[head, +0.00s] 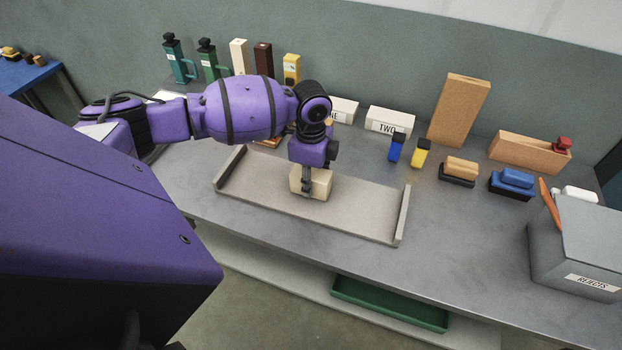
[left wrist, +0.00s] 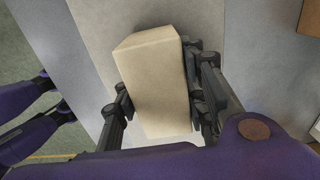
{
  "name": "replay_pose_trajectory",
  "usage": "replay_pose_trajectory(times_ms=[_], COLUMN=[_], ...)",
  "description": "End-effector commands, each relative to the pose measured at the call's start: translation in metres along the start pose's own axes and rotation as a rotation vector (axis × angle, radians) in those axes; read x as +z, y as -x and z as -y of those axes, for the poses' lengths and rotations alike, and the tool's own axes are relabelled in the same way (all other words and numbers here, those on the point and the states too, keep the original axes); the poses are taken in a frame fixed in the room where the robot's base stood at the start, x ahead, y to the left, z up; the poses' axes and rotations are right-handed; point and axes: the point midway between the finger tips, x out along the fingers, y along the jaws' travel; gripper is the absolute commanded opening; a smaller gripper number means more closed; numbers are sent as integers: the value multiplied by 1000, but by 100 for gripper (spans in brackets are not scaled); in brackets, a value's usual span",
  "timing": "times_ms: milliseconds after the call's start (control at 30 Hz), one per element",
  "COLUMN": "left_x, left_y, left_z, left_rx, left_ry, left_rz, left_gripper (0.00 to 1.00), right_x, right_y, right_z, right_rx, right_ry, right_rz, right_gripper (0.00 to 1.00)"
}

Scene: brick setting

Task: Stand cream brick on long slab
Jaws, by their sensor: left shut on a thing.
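The cream brick (head: 322,184) is a pale block over the left-middle part of the long slab (head: 360,212). The slab is light grey, with a raised lip at each end. My left gripper (head: 308,188) reaches down from above and is shut on the brick. In the left wrist view the brick (left wrist: 157,85) sits between the dark fingers (left wrist: 163,105), its long side running away from the fingers. I cannot tell whether its underside touches the slab.
White boxes, one marked TWO (head: 390,121), stand behind the slab with a tall cork block (head: 458,110). A grey REJECTS bin (head: 580,250) is at the right. Bottles and upright blocks (head: 240,57) line the back left. The slab's right half is bare.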

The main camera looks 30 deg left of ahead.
Motion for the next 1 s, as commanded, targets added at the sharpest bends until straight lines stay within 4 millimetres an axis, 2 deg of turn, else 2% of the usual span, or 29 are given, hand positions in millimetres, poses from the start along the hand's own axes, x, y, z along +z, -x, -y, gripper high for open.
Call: replay_pose_trajectory(times_ms=[67, 100, 200, 500, 633, 767, 1000], left_x=[0, 0, 0, 0, 0, 0, 0], left_y=[-3, -3, -3, -2, 6, 28, 80], left_z=[0, 0, 0, 0, 0, 1, 1], left_rx=[1, 1, 1, 1, -2, -3, -3], left_ry=[1, 1, 0, 0, -1, -1, 0], left_rz=[0, 0, 0, 0, 0, -1, -1], left_gripper=[4, 42, 56, 57, 57, 57, 57], right_x=[0, 0, 0, 1, 0, -2, -6], right_y=[0, 0, 0, 0, 1, 1, 2], right_z=[0, 0, 0, -1, -2, -2, -1], right_rx=[-1, -1, -1, -2, -2, -2, -3], right_ry=[0, 1, 2, 8, 11, 11, 9], right_rz=[0, 0, 1, 2, 2, -1, -5], right_gripper=[23, 23, 23, 23, 23, 23, 23])
